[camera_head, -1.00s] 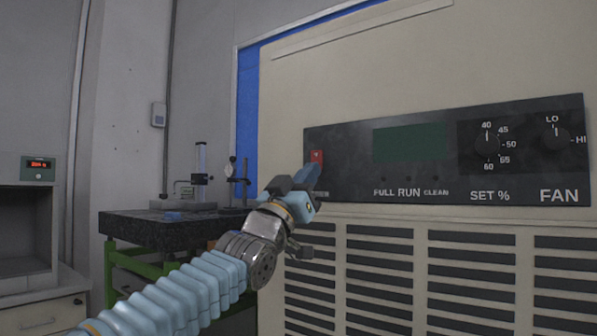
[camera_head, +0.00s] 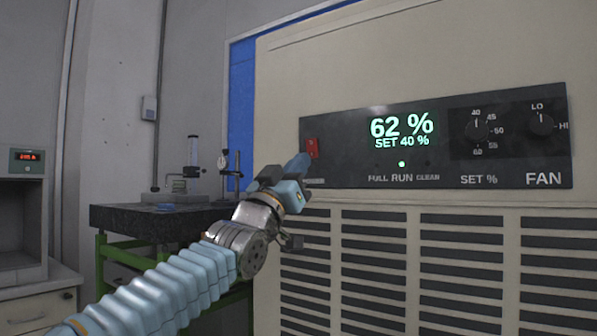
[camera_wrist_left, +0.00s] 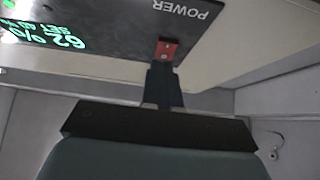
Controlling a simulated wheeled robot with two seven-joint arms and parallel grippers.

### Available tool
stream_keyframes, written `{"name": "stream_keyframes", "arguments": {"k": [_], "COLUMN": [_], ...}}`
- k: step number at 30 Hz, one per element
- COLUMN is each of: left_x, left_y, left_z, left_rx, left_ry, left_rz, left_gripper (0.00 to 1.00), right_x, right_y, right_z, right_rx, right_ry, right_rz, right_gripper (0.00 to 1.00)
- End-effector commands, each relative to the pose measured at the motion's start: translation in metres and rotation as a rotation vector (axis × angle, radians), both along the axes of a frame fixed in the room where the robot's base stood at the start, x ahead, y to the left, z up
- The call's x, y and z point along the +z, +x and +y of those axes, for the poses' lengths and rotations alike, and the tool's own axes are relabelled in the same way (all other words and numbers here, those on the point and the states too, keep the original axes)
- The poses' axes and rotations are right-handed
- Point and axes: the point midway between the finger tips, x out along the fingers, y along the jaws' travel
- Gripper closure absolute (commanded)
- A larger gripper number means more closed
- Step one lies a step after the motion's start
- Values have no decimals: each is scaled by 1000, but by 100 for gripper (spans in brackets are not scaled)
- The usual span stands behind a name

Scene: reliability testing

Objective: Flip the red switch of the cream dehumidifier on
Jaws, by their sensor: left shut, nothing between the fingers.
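The cream dehumidifier (camera_head: 420,70) fills the right of the head view. Its black control panel (camera_head: 350,172) shows a lit display (camera_head: 402,130) reading 62 % and SET 40 %, with a green light above RUN. The red switch (camera_head: 312,148) is at the panel's left end. My left gripper (camera_head: 298,166) is shut and empty, with its tips just below the switch. In the left wrist view the shut fingers (camera_wrist_left: 162,85) point at the red switch (camera_wrist_left: 167,49), by the word POWER; I cannot tell whether they touch it. My right gripper is not in view.
A dark stone-topped table (camera_head: 150,217) with a green frame and measuring stands stands behind my left arm. A grey cabinet unit (camera_head: 25,215) with a red readout is at the far left. Louvred vents (camera_head: 375,270) lie below the panel.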

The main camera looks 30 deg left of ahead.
Motion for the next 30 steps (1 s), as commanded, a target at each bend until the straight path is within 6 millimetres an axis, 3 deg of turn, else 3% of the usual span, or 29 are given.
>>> {"name": "stream_keyframes", "arguments": {"k": [6,15,30], "left_x": [-35,-73,-80], "left_y": [-27,-58,-64], "left_z": [-1,2,3], "left_rx": [-1,-2,-1], "left_ry": [2,1,1], "left_rz": [-1,-1,0], "left_gripper": [100,100,100], "right_x": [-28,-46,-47], "right_y": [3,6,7], "right_z": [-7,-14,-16], "right_rx": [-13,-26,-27], "right_ry": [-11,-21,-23], "right_rz": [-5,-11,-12], "right_gripper": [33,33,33]}}
